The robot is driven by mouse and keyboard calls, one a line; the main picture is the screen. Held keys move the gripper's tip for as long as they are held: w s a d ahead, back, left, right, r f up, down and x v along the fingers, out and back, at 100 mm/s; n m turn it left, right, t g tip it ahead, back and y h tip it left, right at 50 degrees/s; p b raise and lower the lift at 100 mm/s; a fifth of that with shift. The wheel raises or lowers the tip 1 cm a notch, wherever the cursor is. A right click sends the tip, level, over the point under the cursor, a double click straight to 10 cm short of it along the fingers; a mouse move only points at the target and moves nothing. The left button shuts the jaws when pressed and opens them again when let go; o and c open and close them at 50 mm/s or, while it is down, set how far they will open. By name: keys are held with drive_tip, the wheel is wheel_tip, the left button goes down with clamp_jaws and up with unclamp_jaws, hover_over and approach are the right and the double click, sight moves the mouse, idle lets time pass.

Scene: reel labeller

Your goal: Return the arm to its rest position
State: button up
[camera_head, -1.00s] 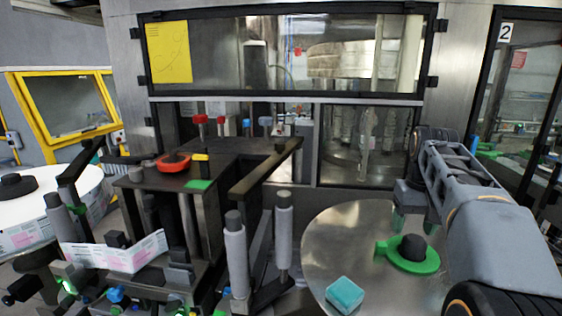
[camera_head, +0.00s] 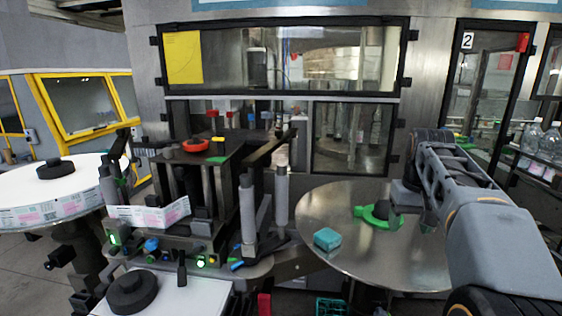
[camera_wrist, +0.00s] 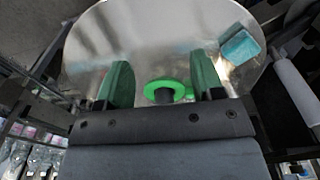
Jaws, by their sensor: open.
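My grey arm comes in from the lower right in the head view and reaches over a round steel table (camera_head: 340,240). My gripper (camera_wrist: 163,85) shows in the wrist view with its two green fingers spread apart and nothing between them. Beyond the fingers is a green ring-shaped piece with a dark hub (camera_wrist: 168,88), on the steel table; I cannot tell how far below the fingers it is. In the head view the green piece (camera_head: 370,218) lies left of my gripper, partly hidden by it.
A teal block (camera_head: 327,239) lies near the steel table's left edge. The labelling machine (camera_head: 215,160), with upright rollers, stands to the left. A white label reel (camera_head: 50,185) is at far left. A glass-fronted cabinet (camera_head: 280,60) stands behind. A black hub (camera_head: 132,292) sits on a white surface below.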

wheel_tip(320, 180, down, 8)
drive_tip(key=a+t, duration=0.1)
drive_tip(key=a, duration=0.1)
drive_tip(key=s+a+f+n+t, duration=0.1)
drive_tip(key=s+a+f, duration=0.2)
drive_tip(key=s+a, duration=0.2)
drive_tip(key=s+a+f+t, duration=0.1)
drive_tip(key=s+a+f, duration=0.3)
drive_tip(key=s, duration=0.4)
drive_tip(key=shift+s+a+f+n+t, duration=0.25)
drive_tip(key=shift+s+a+n+t, duration=0.1)
drive_tip(key=shift+a+n+t, duration=0.05)
